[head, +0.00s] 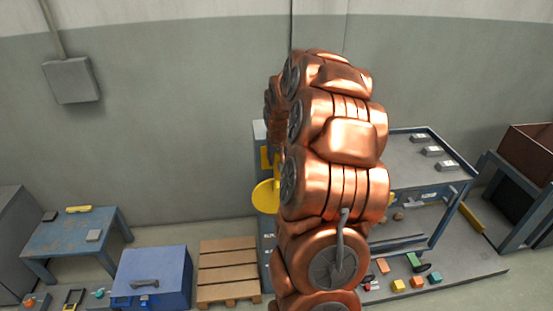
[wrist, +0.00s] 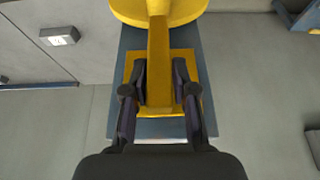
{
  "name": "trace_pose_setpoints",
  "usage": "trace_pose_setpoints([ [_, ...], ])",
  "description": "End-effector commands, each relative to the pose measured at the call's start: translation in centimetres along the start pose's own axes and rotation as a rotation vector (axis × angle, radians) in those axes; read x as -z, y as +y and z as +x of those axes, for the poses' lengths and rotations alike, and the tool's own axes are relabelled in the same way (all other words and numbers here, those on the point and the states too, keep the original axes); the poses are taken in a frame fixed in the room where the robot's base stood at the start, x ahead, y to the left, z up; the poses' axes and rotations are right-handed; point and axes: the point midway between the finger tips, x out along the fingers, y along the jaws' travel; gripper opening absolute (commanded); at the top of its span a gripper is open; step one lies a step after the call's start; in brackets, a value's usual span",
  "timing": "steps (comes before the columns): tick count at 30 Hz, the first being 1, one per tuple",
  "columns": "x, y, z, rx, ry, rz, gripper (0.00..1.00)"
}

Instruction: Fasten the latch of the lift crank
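In the wrist view a yellow bar (wrist: 158,50) runs down between the two dark fingers of my gripper (wrist: 160,80). The fingers stand apart, one on each side of it; I cannot tell whether they touch it. A yellow disc (wrist: 158,8) is at the top, and a yellow plate (wrist: 197,66) on a blue-grey housing (wrist: 120,60) lies behind. In the head view the yellow disc (head: 265,196) and part of the housing (head: 258,130) show left of my copper arm, which hides the gripper and most of the crank. No latch can be made out clearly.
A blue box (head: 152,275) and a wooden pallet (head: 228,270) stand on the floor at left, by a low blue table (head: 68,238). A blue bench (head: 420,180) with small blocks stands right of my arm. A grey wall box (head: 72,80) is at upper left.

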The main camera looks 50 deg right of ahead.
Motion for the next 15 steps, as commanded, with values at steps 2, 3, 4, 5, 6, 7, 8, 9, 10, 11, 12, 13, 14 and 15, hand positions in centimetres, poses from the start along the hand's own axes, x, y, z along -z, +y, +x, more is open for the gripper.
trace_pose_setpoints([
  [2, 0.0, -0.01, 0.0, 0.0, 0.0, 0.0, 0.16],
  [3, 0.0, -0.02, 0.0, 0.0, 0.0, 0.0, 0.11],
  [4, 0.0, -0.03, 0.0, 0.0, 0.0, 0.0, 0.08],
  [5, 0.0, -0.03, 0.0, 0.0, 0.0, 0.0, 0.05],
  [6, 0.0, -0.04, 0.0, 0.0, 0.0, 0.0, 0.01],
  [7, 0.0, -0.05, 0.0, 0.0, 0.0, 0.0, 0.0],
  [8, 0.0, -0.05, -0.01, 0.0, 0.0, 0.0, 0.0],
  [9, 0.0, -0.06, -0.01, 0.001, 0.0, -0.001, 0.0],
  [10, 0.0, -0.07, -0.01, 0.001, 0.0, -0.001, 0.0],
  [11, -0.17, -0.28, -0.07, 0.0, -0.001, -0.001, 0.0],
  [12, -0.11, -0.23, -0.03, 0.0, -0.001, -0.001, 0.0],
  [13, -0.09, -0.23, 0.0, 0.0, -0.001, -0.002, 0.0],
  [14, -0.07, -0.22, 0.02, -0.001, 0.0, -0.003, 0.0],
  [15, -0.07, -0.22, 0.06, -0.004, 0.0, -0.004, 0.0],
])
